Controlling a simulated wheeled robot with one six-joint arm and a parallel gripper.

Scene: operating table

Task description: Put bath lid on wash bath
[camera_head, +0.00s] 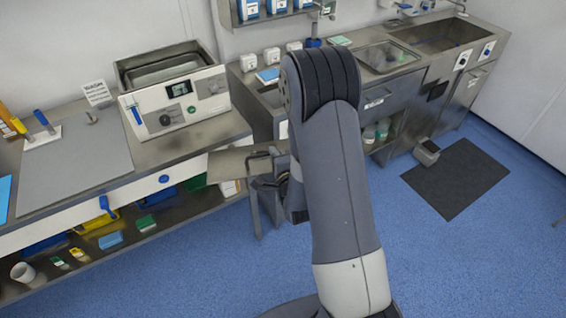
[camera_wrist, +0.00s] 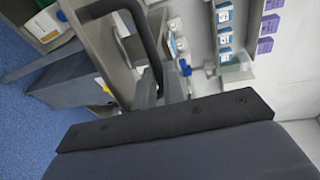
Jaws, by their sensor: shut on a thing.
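The wash bath (camera_head: 203,106) stands on the left counter in the head view. It is an open steel basin with a white control panel and a small display. The bath lid (camera_head: 228,163) is a flat metal plate, held out over the counter's right end, to the right of and lower than the bath. My gripper (camera_head: 270,176) is shut on the lid at its right side, partly hidden by my arm. In the wrist view, the lid (camera_wrist: 104,45) and its dark curved handle (camera_wrist: 153,38) show at the top, by the gripper fingers (camera_wrist: 158,92).
A steel sink counter (camera_head: 400,75) runs along the back right. Blue floor is open at right, with a dark floor mat (camera_head: 457,180).

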